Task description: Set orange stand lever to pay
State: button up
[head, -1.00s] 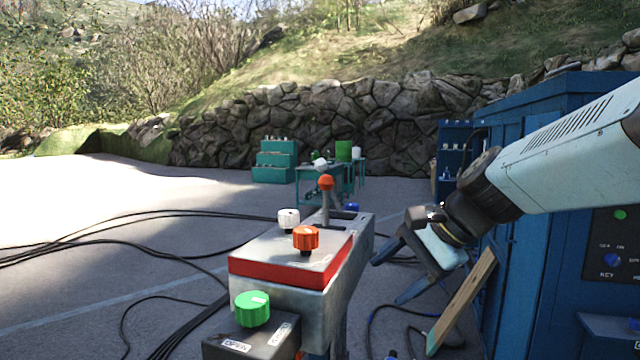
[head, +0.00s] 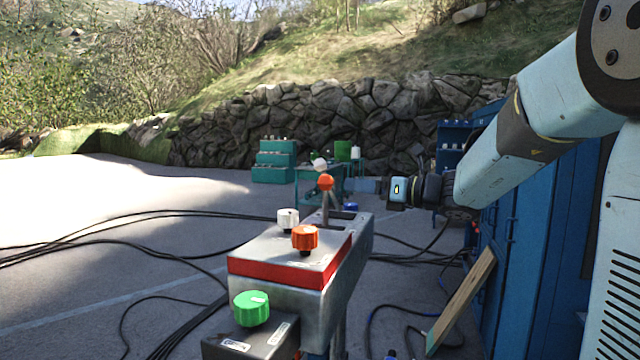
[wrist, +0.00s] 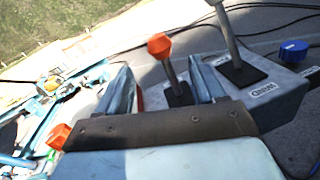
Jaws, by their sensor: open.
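The orange stand lever (head: 326,184) has an orange knob on a grey stem and rises from a slot at the far end of the metal stand (head: 350,238). It looks close to upright in the head view. In the wrist view, the orange lever (wrist: 160,46) shows between my two fingers, its knob above the fingertip line. My gripper (wrist: 160,66) is open and empty. In the head view, my gripper (head: 352,185) points left, just right of the lever. Contact cannot be told. A label (wrist: 262,89) on the stand is too small to read.
A white-knobbed lever (head: 319,164) stands close behind the orange one. White (head: 288,219), orange (head: 305,238) and green (head: 250,308) knobs sit on the nearer boxes. A blue knob (wrist: 293,50) is at the stand's far end. A blue cabinet (head: 535,250) stands right; cables cross the ground.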

aim_at(319, 182)
jog(key=x, duration=1.1)
jog(key=shift+w+a, duration=0.2)
jog(key=shift+a, duration=0.1)
jog(key=shift+c, duration=0.4)
grip_shut()
